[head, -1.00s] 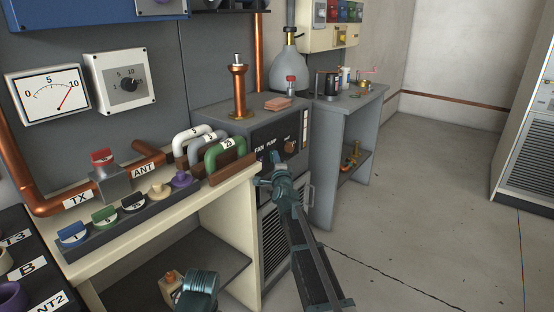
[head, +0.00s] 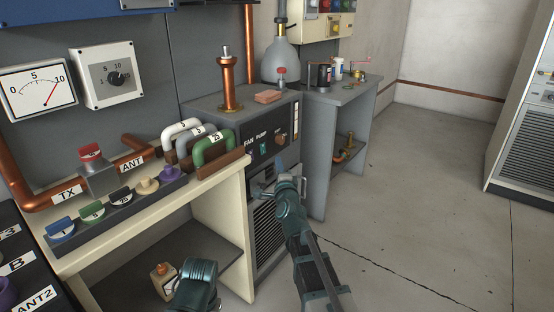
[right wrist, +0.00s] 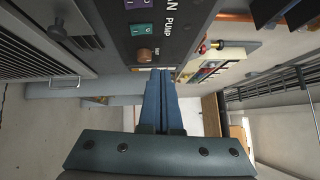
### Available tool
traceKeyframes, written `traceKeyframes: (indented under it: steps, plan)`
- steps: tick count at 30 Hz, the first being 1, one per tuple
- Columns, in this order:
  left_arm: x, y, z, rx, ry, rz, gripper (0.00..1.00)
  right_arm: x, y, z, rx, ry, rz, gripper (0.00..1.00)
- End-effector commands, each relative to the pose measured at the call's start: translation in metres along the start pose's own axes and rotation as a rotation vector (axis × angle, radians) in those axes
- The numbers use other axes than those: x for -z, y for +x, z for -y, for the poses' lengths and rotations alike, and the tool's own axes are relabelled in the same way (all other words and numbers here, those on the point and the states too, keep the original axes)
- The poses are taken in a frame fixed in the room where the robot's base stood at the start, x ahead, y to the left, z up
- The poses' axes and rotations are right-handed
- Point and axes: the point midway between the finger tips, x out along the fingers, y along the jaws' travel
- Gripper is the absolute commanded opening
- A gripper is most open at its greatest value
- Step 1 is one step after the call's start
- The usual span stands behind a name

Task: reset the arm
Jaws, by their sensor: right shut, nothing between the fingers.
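My right gripper (head: 281,166) is shut and empty. Its arm comes up from the bottom of the head view, and it stands in front of the grey cabinet (head: 205,103), just below the control panel. In the right wrist view my right gripper (right wrist: 162,92) shows its blue fingers closed together with nothing between them. The panel has a green switch (head: 263,149) and a brown knob (head: 282,139). The knob also shows in the right wrist view (right wrist: 144,56), beside the fingers and apart from them. My left gripper is not in view.
The cream bench (head: 238,180) on the left carries coloured handles, copper pipe and numbered U-shaped links. A grey side table (head: 318,103) with small items stands beyond the cabinet. The floor (head: 420,200) to the right is clear up to a tall cabinet (head: 530,110).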

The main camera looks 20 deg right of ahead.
Motion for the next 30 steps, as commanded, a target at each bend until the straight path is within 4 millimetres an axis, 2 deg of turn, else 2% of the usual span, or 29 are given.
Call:
traceKeyframes:
  steps: [8, 11, 14, 16, 18, 20, 21, 23, 27, 30]
  plan:
    - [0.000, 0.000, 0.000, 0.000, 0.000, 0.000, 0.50, 0.000, 0.000, 0.000, 0.000, -0.001, 0.000, 0.00]
    - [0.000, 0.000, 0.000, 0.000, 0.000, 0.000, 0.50, -0.007, -0.003, -0.005, -0.020, -0.023, 0.019, 0.00]
    - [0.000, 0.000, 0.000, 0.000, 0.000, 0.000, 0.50, -0.035, -0.013, -0.023, -0.099, -0.116, 0.096, 0.00]
    - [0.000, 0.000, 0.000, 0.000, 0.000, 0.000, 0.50, -0.065, -0.029, -0.047, -0.192, -0.236, 0.192, 0.00]
    - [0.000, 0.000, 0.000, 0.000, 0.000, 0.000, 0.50, -0.097, -0.054, -0.077, -0.302, -0.389, 0.313, 0.00]
    - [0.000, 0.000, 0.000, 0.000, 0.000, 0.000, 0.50, -0.120, -0.081, -0.104, -0.398, -0.530, 0.427, 0.00]
    - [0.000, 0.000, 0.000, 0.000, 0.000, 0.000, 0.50, -0.133, -0.100, -0.121, -0.460, -0.625, 0.505, 0.00]
    - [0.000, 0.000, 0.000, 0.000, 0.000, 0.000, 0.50, -0.147, -0.132, -0.145, -0.550, -0.765, 0.623, 0.00]
    - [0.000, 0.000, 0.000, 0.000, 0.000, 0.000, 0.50, -0.158, -0.213, -0.191, -0.748, -1.076, 0.904, 0.00]
    - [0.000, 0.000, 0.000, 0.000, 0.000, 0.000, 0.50, -0.152, -0.265, -0.209, -0.869, -1.253, 1.082, 0.00]
